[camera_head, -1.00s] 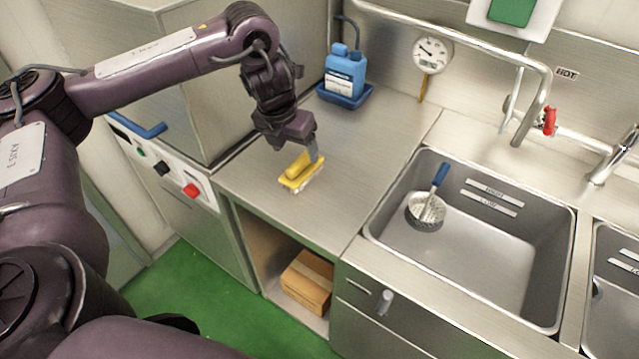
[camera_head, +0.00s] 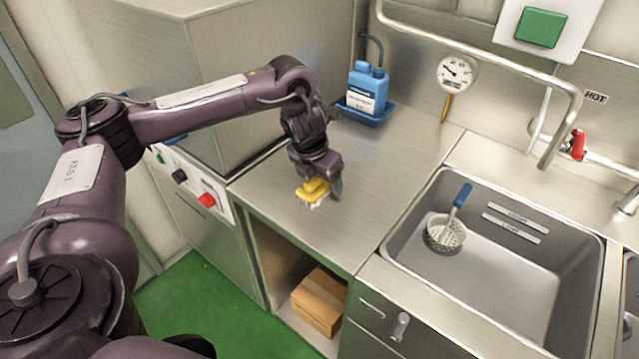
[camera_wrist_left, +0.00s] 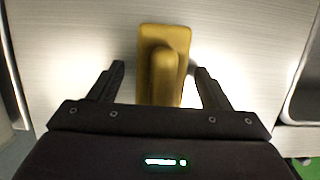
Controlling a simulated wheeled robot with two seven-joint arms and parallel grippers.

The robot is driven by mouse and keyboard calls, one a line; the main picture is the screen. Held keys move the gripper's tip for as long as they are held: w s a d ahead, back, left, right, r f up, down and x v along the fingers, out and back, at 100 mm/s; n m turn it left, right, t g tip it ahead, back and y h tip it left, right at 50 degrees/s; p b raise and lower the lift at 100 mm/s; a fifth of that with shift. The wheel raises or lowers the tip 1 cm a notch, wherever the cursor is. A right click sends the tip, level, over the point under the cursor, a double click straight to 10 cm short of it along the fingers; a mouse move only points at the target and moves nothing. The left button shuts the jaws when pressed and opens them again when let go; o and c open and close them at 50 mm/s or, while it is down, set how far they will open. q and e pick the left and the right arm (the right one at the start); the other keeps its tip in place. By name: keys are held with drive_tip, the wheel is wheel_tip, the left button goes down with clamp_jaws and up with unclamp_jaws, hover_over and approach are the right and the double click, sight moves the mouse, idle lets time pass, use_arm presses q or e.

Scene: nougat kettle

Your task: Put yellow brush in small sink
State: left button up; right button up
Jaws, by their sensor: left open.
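The yellow brush (camera_head: 313,190) lies on the steel counter, white bristles down. My left gripper (camera_head: 322,186) is over it, open, and partly hides it in the head view. In the left wrist view, the brush's handle and block (camera_wrist_left: 164,65) sit between the two spread fingers (camera_wrist_left: 160,80), with gaps on both sides. A steel sink (camera_head: 540,262) stands right of the counter. A second sink (camera_head: 630,290) is cut off at the right edge; I cannot tell which is the small one. My right gripper is not in view.
A strainer with a blue handle (camera_head: 461,196) rests in the nearer sink. A blue bottle (camera_head: 367,88) stands in a blue tray at the back. A tap pipe (camera_head: 572,110) arches over the sink's rear. The counter between brush and sink is clear.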

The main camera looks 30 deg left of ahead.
use_arm(q)
drive_tip(key=shift+c, duration=0.4)
drive_tip(key=c, duration=1.1)
drive_tip(key=shift+r, duration=0.2)
